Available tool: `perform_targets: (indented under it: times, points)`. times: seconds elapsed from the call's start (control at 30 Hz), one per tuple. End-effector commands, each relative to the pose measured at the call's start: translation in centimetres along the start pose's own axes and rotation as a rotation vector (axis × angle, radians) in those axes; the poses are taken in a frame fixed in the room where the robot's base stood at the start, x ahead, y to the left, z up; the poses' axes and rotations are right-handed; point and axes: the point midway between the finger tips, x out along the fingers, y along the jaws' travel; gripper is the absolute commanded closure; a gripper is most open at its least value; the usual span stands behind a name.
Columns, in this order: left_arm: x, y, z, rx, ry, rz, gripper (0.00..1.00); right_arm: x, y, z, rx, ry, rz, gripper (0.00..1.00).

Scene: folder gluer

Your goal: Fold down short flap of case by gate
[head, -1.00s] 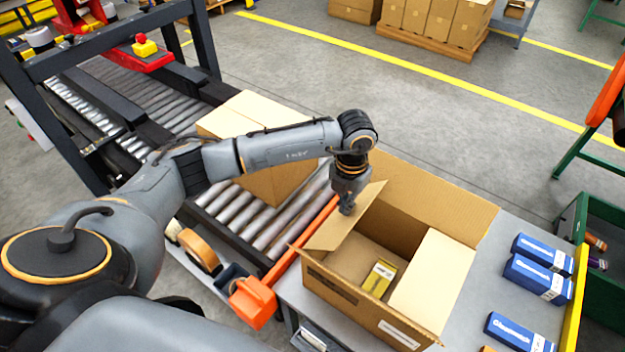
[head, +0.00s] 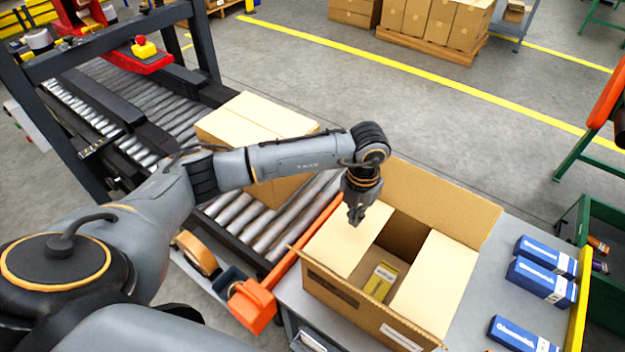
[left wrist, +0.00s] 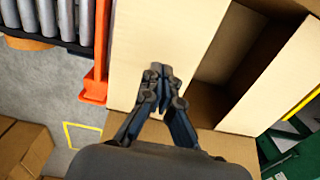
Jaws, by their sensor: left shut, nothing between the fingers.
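The open case (head: 365,318) stands on the grey table with a yellow box (head: 380,281) inside. Its short flap by the gate (head: 345,238) lies folded down over the left part of the opening, and also shows in the left wrist view (left wrist: 140,50). The opposite short flap (head: 435,283) is also folded inward. The far long flap (head: 440,200) stands up and leans outward. The orange gate (head: 300,245) runs beside the case's left side. My left gripper (head: 355,220) is shut and empty, pointing down at the flap; I cannot tell whether it touches. My right gripper is not in view.
A closed carton (head: 250,120) sits on the roller conveyor (head: 235,212) behind my left arm. Blue boxes (head: 540,278) lie on the table (head: 480,262) at the right.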

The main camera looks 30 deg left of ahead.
Motion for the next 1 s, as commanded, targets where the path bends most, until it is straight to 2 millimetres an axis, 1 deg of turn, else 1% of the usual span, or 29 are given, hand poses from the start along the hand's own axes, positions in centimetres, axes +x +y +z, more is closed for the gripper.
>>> perform_targets:
  times: [0.27,0.57,0.67,0.73,1.0]
  points:
    - [1.9,-1.2,0.0,0.000,0.000,-0.001,1.00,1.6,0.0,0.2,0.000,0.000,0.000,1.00]
    - [1.7,-1.3,0.0,-0.001,-0.001,0.000,1.00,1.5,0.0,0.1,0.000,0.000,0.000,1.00]
    - [1.3,-1.3,0.0,0.000,-0.001,0.000,1.00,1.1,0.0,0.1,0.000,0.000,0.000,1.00]
    - [0.6,-1.3,0.1,0.000,-0.002,0.000,1.00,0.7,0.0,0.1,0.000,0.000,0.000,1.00]
    - [-2.6,-1.2,0.1,0.000,-0.002,0.000,1.00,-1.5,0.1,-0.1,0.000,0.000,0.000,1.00]
